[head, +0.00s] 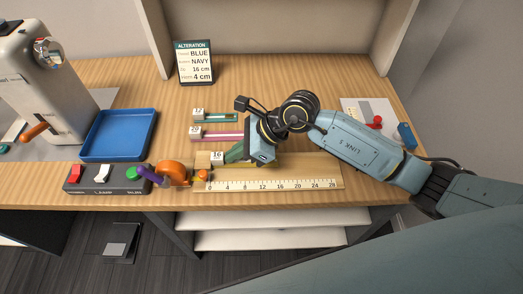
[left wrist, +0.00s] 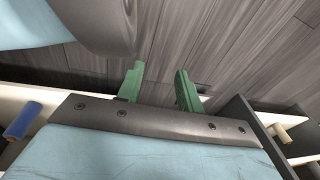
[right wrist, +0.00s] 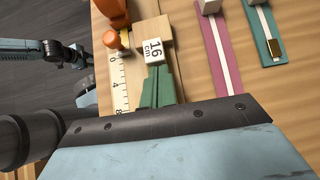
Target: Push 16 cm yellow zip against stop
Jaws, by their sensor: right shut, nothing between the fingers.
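The white tag marked 16 cm (head: 217,156) sits at the left end of the wooden measuring board, and it also shows in the right wrist view (right wrist: 157,51). It is against or very close to a plain wooden block (head: 202,160), which also shows in the right wrist view (right wrist: 152,31). My right gripper (head: 234,154) is shut and empty. Its green fingertips (right wrist: 157,72) are right at the tag, perhaps touching it. No yellow tape shows; the gripper may hide it. My left gripper (left wrist: 157,78) is open and empty over the floor, away from the board.
The board's ruler (head: 270,184) lies in front of my right gripper. An orange tool (head: 173,173) stands left of it. Teal (head: 220,117) and pink (head: 222,136) zip strips lie behind. A blue tray (head: 118,156), switch box (head: 103,189) and order sign (head: 195,63) stand around.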

